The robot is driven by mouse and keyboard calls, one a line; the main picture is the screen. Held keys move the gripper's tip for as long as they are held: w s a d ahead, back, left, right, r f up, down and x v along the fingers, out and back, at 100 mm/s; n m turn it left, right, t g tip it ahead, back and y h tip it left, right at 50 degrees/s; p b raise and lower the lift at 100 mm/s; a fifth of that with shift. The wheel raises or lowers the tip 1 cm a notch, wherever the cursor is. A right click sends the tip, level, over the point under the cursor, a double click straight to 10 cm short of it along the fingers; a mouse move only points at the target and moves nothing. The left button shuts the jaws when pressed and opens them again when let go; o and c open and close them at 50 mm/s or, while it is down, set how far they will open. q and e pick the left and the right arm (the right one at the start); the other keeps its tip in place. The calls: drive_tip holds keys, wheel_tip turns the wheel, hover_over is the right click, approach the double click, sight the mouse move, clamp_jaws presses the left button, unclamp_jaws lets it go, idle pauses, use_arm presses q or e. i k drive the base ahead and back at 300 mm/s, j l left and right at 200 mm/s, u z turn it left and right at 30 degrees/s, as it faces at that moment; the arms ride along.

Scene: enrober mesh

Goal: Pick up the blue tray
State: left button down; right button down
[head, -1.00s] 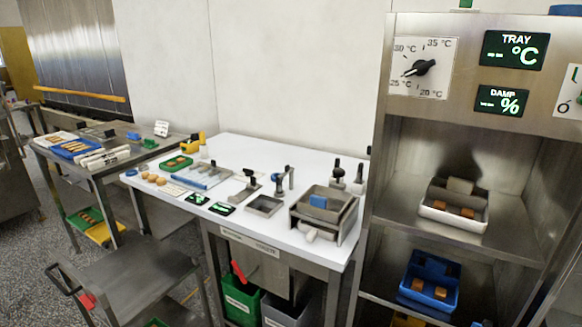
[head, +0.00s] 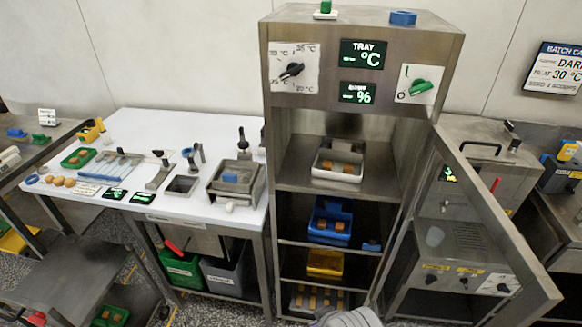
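The blue tray (head: 317,235) stands on a middle shelf inside the open steel cabinet (head: 278,150). It has raised walls and holds small brown pieces. A white tray (head: 325,171) with brown pieces sits on the shelf above it. A yellow tray (head: 325,263) sits on the shelf below. Neither of my grippers can be made out in the head view. A pale grey rounded shape, possibly part of me, shows at the bottom edge below the cabinet.
The cabinet door (head: 495,225) stands open to the right. A white worktable (head: 130,125) with tools and small trays is at the left. A grey cart (head: 75,270) stands at the lower left. A steel machine (head: 455,265) is behind the door. A small blue item (head: 371,246) lies right of the blue tray.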

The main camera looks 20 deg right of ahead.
sight(332, 217)
drive_tip(key=i+j+z, duration=0.1)
drive_tip(key=i+z, duration=0.15)
drive_tip(key=z, duration=0.15)
drive_tip(key=i+j+z, duration=0.15)
drive_tip(key=z, duration=0.2)
drive_tip(key=i+j+z, duration=0.25)
drive_tip(key=z, duration=0.15)
